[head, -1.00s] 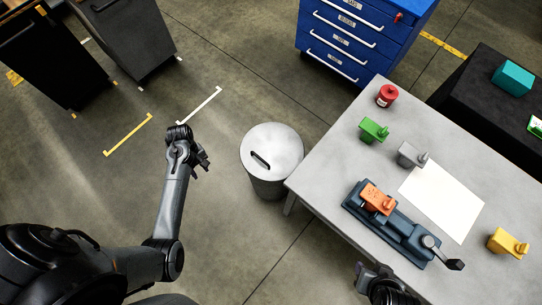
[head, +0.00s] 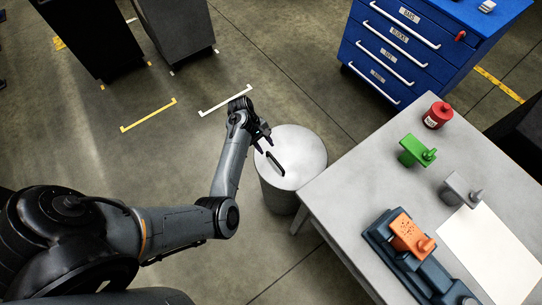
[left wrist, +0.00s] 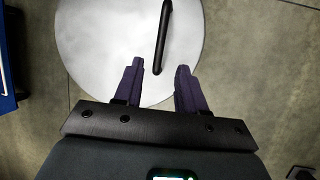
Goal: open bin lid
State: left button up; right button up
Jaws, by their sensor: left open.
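The bin (head: 282,196) is a light grey cylinder standing on the floor left of the table. Its round lid (head: 300,153) is on top, with a dark elongated handle or slot (head: 275,164). The lid fills the upper middle of the left wrist view (left wrist: 105,45), where the dark bar (left wrist: 162,35) lies ahead of the fingers. My left gripper (head: 264,139) is at the left edge of the lid, near the bar. Its two purple-dark fingers (left wrist: 157,88) are apart and empty. I cannot tell whether they touch the lid. My right gripper is not in view.
The grey table (head: 350,205) stands right of the bin and holds a red canister (head: 437,117), green (head: 414,151), grey (head: 461,188) and orange (head: 407,236) parts. A blue drawer cabinet (head: 405,48) is behind.

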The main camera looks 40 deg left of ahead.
aim_at(273, 158)
pick_arm(q)
jog(key=b+x, duration=0.2)
jog(key=x, duration=0.5)
jog(key=shift+r, duration=0.1)
jog(key=shift+c, duration=0.4)
grip_shut()
